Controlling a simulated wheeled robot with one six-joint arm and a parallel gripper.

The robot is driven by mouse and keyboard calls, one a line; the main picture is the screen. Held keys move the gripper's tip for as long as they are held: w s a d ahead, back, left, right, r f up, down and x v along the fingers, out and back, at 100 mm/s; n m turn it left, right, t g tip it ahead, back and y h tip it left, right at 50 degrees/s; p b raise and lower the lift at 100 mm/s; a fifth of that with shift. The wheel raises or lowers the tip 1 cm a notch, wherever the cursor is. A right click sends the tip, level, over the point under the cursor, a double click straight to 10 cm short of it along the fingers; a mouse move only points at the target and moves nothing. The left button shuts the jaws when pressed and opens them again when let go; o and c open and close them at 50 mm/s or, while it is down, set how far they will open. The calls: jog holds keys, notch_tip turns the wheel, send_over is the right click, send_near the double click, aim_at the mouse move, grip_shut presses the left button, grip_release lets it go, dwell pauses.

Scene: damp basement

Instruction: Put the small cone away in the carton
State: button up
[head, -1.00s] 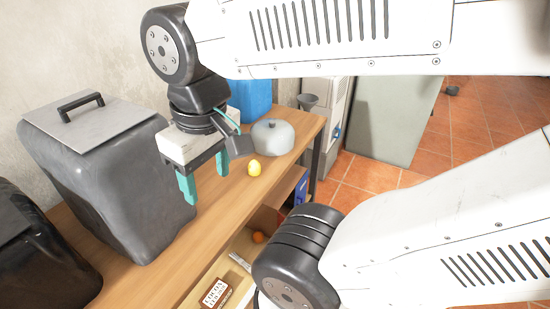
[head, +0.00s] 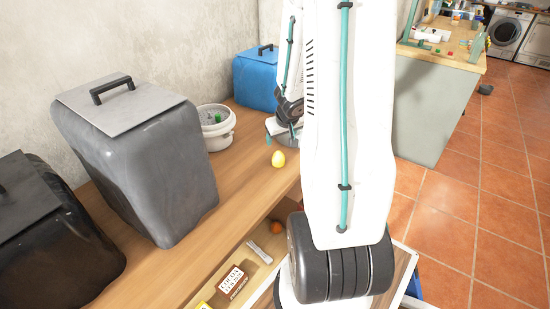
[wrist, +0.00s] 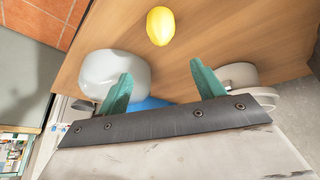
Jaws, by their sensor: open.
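I cannot make out a small cone or a carton for certain in either view. My gripper (wrist: 160,68) is open and empty, its two teal fingers apart above the wooden bench top. In the head view my arm hides most of it; one teal fingertip (head: 269,128) shows near the yellow rounded object (head: 278,159) on the bench. In the wrist view that yellow object (wrist: 160,25) lies beyond the fingertips, apart from them. A small orange thing (head: 276,227) sits in the open compartment below the bench top; its shape is too small to tell.
A grey lidded bin (head: 150,165) and a black bin (head: 50,240) stand on the bench's left. A white bucket (head: 218,135) holding something green and a blue lidded box (head: 252,82) stand behind. A pale grey rounded vessel (wrist: 113,75) is beside the left finger. A lettered box (head: 228,280) lies below.

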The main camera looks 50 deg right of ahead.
aim_at(279, 154)
jog(key=f, duration=0.2)
jog(key=s+f+y, duration=0.1)
jog(key=shift+s+a+f, duration=0.1)
jog(key=shift+s+f, duration=0.05)
jog(key=shift+f, duration=0.2)
jog(key=shift+x, duration=3.5)
jog(key=shift+a, duration=0.2)
jog(key=c, duration=1.1)
jog(key=shift+a+r, duration=0.1)
jog(key=shift+r, duration=0.1)
